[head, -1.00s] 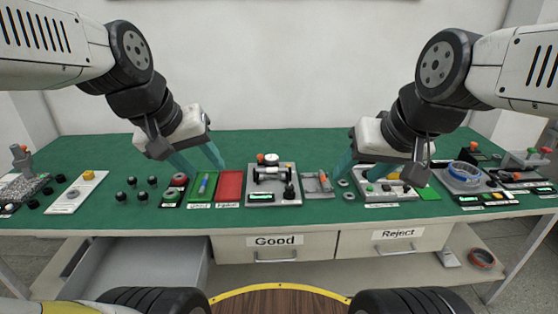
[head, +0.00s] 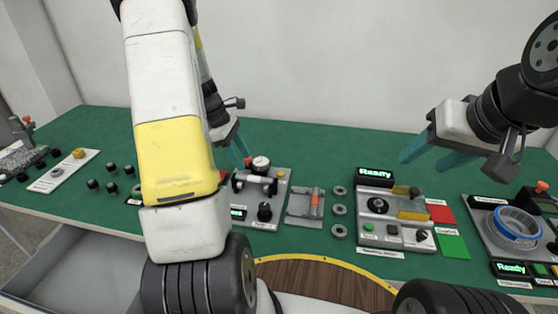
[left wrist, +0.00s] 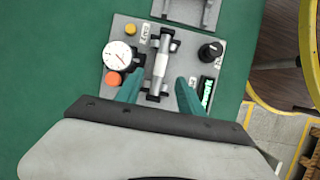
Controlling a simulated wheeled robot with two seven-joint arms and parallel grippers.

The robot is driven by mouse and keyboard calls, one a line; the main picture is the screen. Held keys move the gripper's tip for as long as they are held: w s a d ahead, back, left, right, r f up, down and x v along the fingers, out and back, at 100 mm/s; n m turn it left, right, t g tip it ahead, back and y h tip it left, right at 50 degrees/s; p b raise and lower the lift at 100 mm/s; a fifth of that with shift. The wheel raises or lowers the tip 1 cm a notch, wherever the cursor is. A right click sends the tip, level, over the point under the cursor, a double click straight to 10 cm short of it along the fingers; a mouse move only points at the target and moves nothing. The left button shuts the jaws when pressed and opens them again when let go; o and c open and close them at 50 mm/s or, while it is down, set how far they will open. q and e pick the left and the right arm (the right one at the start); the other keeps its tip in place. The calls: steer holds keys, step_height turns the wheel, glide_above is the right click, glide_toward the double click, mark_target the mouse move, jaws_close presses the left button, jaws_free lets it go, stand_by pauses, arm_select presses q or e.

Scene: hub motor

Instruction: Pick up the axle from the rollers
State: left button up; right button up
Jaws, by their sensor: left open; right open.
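The axle (head: 253,183) is a light metal shaft with dark ends. It lies on the rollers of a grey gauge station on the green table. In the left wrist view the axle (left wrist: 160,64) runs up the picture, with dark rollers (left wrist: 155,96) at its near end. My left gripper (left wrist: 158,82) is open, its teal fingers on either side of the axle; I cannot tell whether they touch it. In the head view my left gripper (head: 240,148) shows behind the station, partly hidden by my arm. My right gripper (head: 424,160) is open and empty above the table.
A round dial gauge (left wrist: 118,55) and an orange button (left wrist: 113,79) stand beside the axle. A black knob (left wrist: 210,51) is on the other side. A small grey tray (head: 304,208) and several grey rings (head: 339,210) lie right of the station.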

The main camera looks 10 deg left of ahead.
mark_target(254, 179)
arm_select(q)
steer(key=x, duration=0.7)
steer(key=shift+f, duration=0.25)
jaws_close()
stand_by(1.1)
